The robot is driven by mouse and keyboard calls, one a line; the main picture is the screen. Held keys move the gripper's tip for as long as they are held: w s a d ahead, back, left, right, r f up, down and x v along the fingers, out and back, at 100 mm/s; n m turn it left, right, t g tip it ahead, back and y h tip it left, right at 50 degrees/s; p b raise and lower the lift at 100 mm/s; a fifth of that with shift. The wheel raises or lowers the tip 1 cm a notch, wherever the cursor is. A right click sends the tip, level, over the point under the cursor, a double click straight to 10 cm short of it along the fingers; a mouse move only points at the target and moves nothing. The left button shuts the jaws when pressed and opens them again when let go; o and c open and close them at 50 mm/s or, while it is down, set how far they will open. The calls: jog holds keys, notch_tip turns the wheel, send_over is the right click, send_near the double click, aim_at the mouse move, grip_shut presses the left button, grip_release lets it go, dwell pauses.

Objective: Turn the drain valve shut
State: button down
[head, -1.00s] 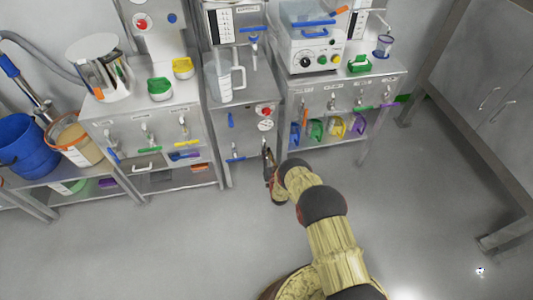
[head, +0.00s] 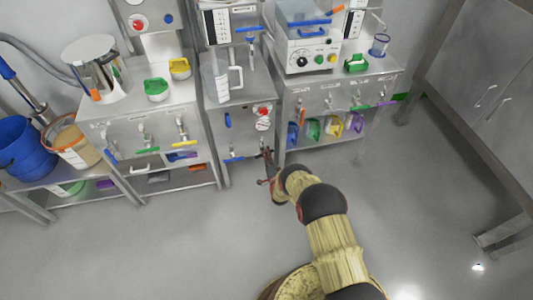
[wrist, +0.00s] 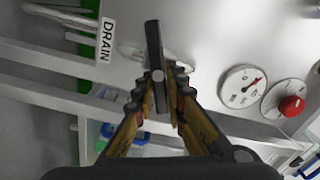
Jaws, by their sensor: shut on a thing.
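The drain valve shows in the wrist view as a dark, flat lever handle (wrist: 154,45) in front of a pale metal fitting on the steel panel. A white label reading DRAIN (wrist: 106,40) is beside it. My gripper (wrist: 158,82) has its fingers on both sides of the handle's near part and is shut on it. The handle's far end sticks out past the fingertips. In the head view my gripper (head: 267,160) is at the lower front of the middle steel cabinet (head: 243,135). The valve there is mostly hidden by my gripper.
A blue-handled valve (head: 236,158) is close to the left of my gripper. Steel benches stand on both sides. The floor (head: 150,245) in front is clear.

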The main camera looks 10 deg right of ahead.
jog(key=shift+s+d+f+m, duration=0.15)
jog(key=shift+f+m, duration=0.1)
jog(key=shift+m, duration=0.7)
jog(key=shift+w+d+f+m, duration=0.1)
jog(key=shift+d+f+m, duration=0.1)
jog(key=shift+m, duration=0.75)
jog(key=shift+s+a+f, duration=0.1)
jog(key=c, duration=2.1)
grip_release()
jog(key=shift+c, duration=0.2)
jog(key=o, duration=0.3)
jog(key=shift+o, duration=0.2)
jog(key=shift+a, duration=0.1)
jog(key=s, duration=1.1)
jog(key=shift+s, duration=0.4)
